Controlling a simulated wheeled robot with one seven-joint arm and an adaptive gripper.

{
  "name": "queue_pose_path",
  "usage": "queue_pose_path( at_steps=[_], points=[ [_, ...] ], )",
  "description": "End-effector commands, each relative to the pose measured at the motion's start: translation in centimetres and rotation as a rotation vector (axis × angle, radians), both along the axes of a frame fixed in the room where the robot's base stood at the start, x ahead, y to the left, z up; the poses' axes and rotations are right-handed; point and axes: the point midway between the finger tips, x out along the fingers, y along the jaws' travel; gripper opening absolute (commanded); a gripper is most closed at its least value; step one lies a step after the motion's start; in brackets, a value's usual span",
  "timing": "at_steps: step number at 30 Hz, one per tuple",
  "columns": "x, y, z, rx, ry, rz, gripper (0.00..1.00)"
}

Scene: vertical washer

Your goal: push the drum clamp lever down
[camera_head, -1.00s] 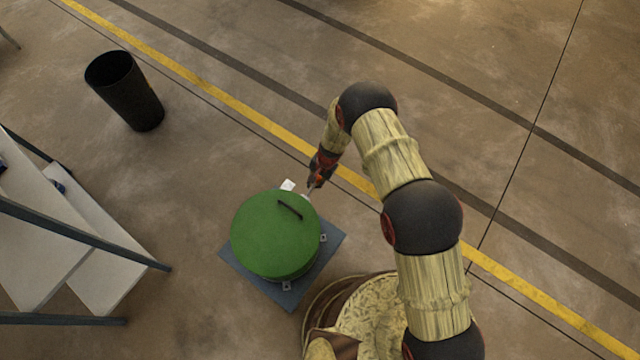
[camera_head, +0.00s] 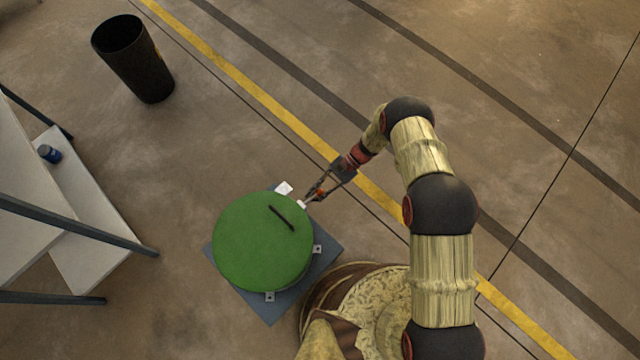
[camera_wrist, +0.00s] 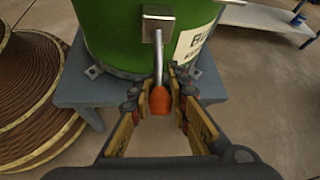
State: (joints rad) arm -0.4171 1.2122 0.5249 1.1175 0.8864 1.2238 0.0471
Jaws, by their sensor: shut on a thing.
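The green drum (camera_head: 262,245) stands on a blue-grey base, with a dark handle on its lid. In the wrist view the drum's side (camera_wrist: 105,30) fills the top. The clamp lever (camera_wrist: 158,62) is a metal rod coming down from a square bracket (camera_wrist: 159,22) on the drum, ending in an orange knob (camera_wrist: 159,100). My gripper (camera_wrist: 158,95) is around the lever's lower end, its fingers closed in on both sides of the rod and knob. In the head view my gripper (camera_head: 312,194) is at the drum's upper right edge.
The base (camera_head: 270,312) sticks out around the drum. A black bin (camera_head: 133,60) stands at the upper left. Shelving (camera_head: 70,210) with a blue can (camera_head: 49,153) is at the left. The floor beyond the yellow line is clear.

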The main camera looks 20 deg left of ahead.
Motion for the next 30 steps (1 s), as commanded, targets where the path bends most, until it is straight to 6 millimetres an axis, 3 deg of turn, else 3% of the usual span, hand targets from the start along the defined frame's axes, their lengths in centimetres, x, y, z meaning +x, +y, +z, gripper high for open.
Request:
queue_pose_path(
  at_steps=[1, 12, 29, 30],
  points=[
    [-0.28, -0.20, -0.87, 0.009, 0.030, 0.000, 0.00],
    [-0.84, 0.02, -1.45, 0.067, 0.170, 0.000, 0.00],
    [-0.96, 0.05, -1.52, 0.076, 0.194, 0.000, 0.00],
    [-0.97, 0.05, -1.52, 0.076, 0.194, 0.000, 0.17]
  ],
)
